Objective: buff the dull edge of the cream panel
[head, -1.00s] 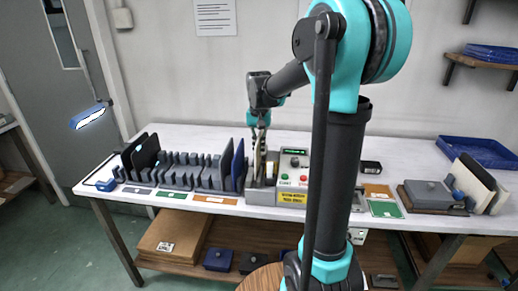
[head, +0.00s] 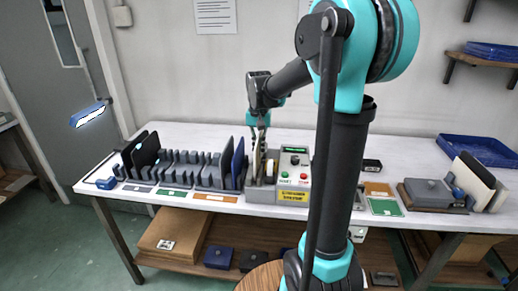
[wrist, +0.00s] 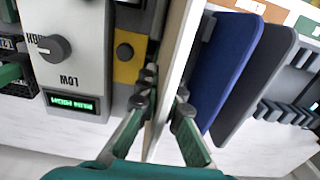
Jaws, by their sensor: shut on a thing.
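The cream panel (head: 257,163) stands upright at the left side of the grey buffing machine (head: 292,190), by its pale wheel (head: 270,169). My gripper (head: 260,143) is shut on the panel's upper part from above. In the wrist view, my gripper (wrist: 168,105) has one finger on each face of the panel (wrist: 176,70), which shows nearly edge-on. The machine (wrist: 75,60) is left of it there, with a knob and a lit green display I cannot read surely. The panel's lower edge is hidden, so I cannot tell whether it touches the wheel.
A grey slotted rack (head: 205,172) stands close left, with a blue panel (head: 238,163) near the held one and black panels (head: 146,150) at its far end. At right are a blue tray (head: 478,150), a grey block (head: 428,191) and another pale panel (head: 472,178).

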